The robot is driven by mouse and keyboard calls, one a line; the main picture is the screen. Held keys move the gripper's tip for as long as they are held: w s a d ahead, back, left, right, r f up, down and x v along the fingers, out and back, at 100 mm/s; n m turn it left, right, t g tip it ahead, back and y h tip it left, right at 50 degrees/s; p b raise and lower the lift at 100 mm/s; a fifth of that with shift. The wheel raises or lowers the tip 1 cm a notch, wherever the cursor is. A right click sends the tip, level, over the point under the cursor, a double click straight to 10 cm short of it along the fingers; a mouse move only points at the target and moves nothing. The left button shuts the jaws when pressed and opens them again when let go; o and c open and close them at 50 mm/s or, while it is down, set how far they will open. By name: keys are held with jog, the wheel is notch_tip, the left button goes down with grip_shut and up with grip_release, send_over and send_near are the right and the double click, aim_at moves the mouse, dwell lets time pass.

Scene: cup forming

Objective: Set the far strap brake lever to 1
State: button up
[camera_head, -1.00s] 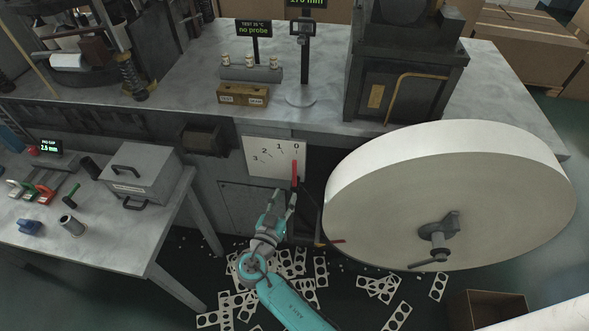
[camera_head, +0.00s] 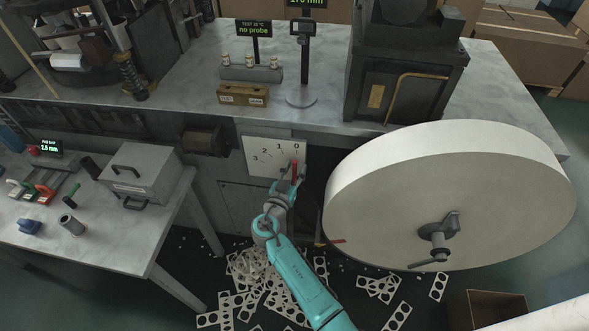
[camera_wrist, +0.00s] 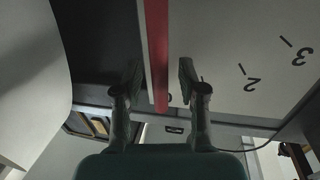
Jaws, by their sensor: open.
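The red strap brake lever (camera_head: 295,171) stands nearly upright in front of the white dial plate (camera_head: 262,153), its upper end at the 0 mark. In the wrist view the red lever (camera_wrist: 157,50) runs down between my two fingers. My gripper (camera_head: 288,184) is at the lever, with its fingers on either side; in the wrist view my gripper (camera_wrist: 160,80) is open, with a visible gap to each side of the lever. The dial plate (camera_wrist: 225,65) shows the 2 and 3 there, upside down. My gripper hides the lever's lower part in the head view.
The large white strap roll (camera_head: 440,200) stands close on the right. A second red-tipped handle (camera_head: 337,241) shows low beside it. A side table (camera_head: 130,235) with a grey box (camera_head: 140,172) is on the left. Punched scrap strips (camera_head: 240,290) litter the floor.

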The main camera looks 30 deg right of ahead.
jog(key=shift+w, duration=0.1)
grip_shut()
jog(key=a+n, duration=0.1)
jog(key=w+n, duration=0.1)
jog(key=w+a+n, duration=0.1)
jog(key=n, duration=0.1)
jog(key=shift+a+f+t+h, duration=0.3)
grip_release()
jog(key=r+v, duration=0.1)
jog(key=v, duration=1.1)
jog(key=shift+f, duration=0.45)
